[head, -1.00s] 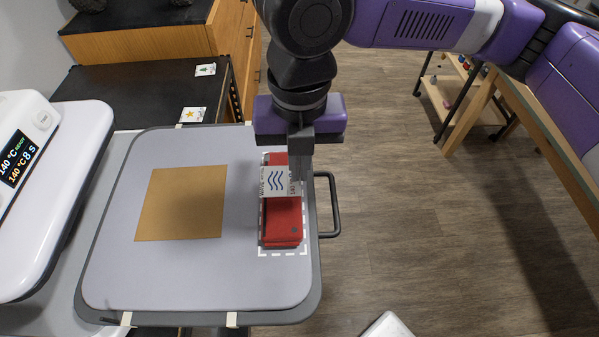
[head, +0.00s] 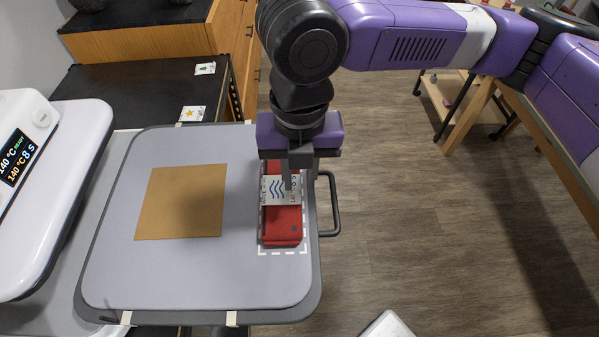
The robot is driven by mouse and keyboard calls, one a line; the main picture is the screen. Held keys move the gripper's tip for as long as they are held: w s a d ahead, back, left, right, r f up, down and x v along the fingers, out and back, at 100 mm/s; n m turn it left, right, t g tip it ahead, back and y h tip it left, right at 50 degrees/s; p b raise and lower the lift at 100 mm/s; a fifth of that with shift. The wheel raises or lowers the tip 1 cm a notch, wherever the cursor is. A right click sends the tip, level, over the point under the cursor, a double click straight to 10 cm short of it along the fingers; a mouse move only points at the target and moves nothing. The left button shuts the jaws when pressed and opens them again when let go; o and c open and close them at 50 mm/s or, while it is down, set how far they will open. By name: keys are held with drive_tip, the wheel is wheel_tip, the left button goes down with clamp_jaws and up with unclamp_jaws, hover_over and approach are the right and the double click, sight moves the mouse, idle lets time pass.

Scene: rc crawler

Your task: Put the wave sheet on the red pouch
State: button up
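The red pouch (head: 282,228) lies on the grey platen inside a white dashed outline, its long side running away from me. The wave sheet (head: 277,189), pale with blue wavy lines and small print, lies across the pouch around its middle. Red shows on the near and far sides of it. My gripper (head: 300,186) points down over the sheet's right part, with its grey fingers covering some of the sheet and pouch. The fingers overlap in this view, so I cannot tell whether they are apart or touching the sheet.
A tan square (head: 180,202) lies left of the pouch on the platen (head: 180,280). A heat press head with a lit display (head: 18,158) stands at the left. A dark handle (head: 334,205) sticks out at the right. Star (head: 193,113) and tree (head: 205,68) cards lie on the black table.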

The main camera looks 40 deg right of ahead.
sight(299, 182)
drive_tip(key=shift+r, duration=0.15)
wheel_tip(299, 182, up, 12)
drive_tip(key=shift+b, duration=0.3)
idle(0.6)
